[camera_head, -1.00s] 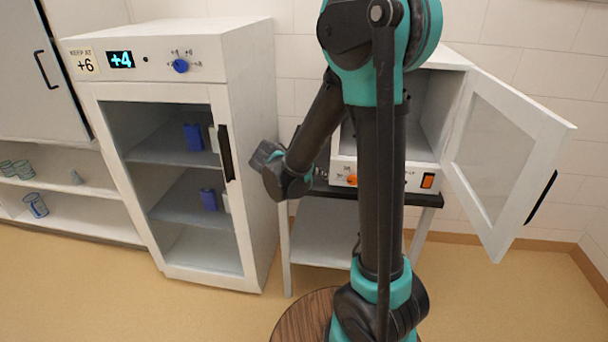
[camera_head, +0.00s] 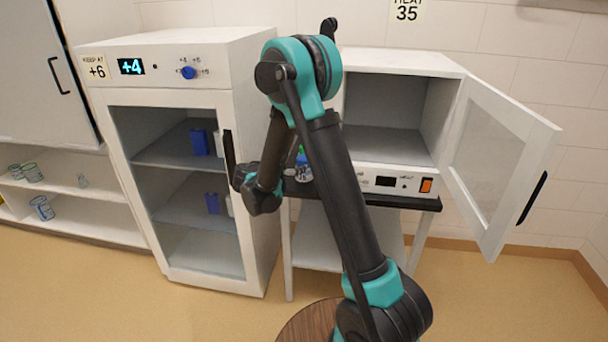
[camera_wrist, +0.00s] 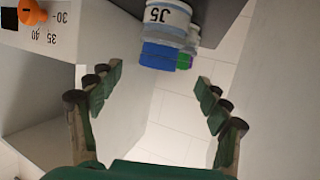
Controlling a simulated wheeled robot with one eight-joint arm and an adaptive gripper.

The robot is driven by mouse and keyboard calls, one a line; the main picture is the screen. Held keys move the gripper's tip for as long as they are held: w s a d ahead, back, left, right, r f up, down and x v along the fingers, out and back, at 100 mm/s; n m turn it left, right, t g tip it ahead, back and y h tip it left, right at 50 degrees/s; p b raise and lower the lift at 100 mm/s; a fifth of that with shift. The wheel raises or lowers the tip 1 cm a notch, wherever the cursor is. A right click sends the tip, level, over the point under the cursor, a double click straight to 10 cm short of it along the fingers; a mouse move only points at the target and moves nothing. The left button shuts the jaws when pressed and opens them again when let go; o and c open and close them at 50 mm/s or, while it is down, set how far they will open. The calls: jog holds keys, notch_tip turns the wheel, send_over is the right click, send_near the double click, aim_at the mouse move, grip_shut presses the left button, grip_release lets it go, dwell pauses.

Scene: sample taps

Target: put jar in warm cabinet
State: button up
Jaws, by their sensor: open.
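The warm cabinet (camera_head: 395,62) is the white box on the stand at right, its door (camera_head: 497,165) swung open to the right and its inside visibly empty. In the wrist view a jar with a blue lid (camera_wrist: 158,56) and a dark-marked white label shows at the top centre. A second, green-lidded jar (camera_wrist: 184,61) is partly hidden behind it. In the head view jars (camera_head: 303,174) show small on the stand, partly behind my arm. My gripper (camera_wrist: 155,92) is open and empty, its fingers spread below the lids in the wrist picture. Its fingers are hidden in the head view.
A larger white cabinet (camera_head: 180,65) reading +4 stands left, its glass door closed over blue items. The dark stand top (camera_head: 400,201) carries the warm cabinet. An orange knob (camera_wrist: 32,12) is at the wrist view's upper left. A "HEAT 35" sign (camera_head: 407,10) hangs above.

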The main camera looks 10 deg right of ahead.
jog(key=x, duration=0.3)
jog(key=shift+w+d+f, duration=0.1)
jog(key=shift+w+d, duration=0.15)
jog(key=shift+d, duration=0.05)
jog(key=shift+r+x, duration=0.1)
jog(key=shift+x, duration=1.2)
jog(key=shift+r+x, duration=0.15)
jog(key=shift+x, duration=1.15)
grip_shut()
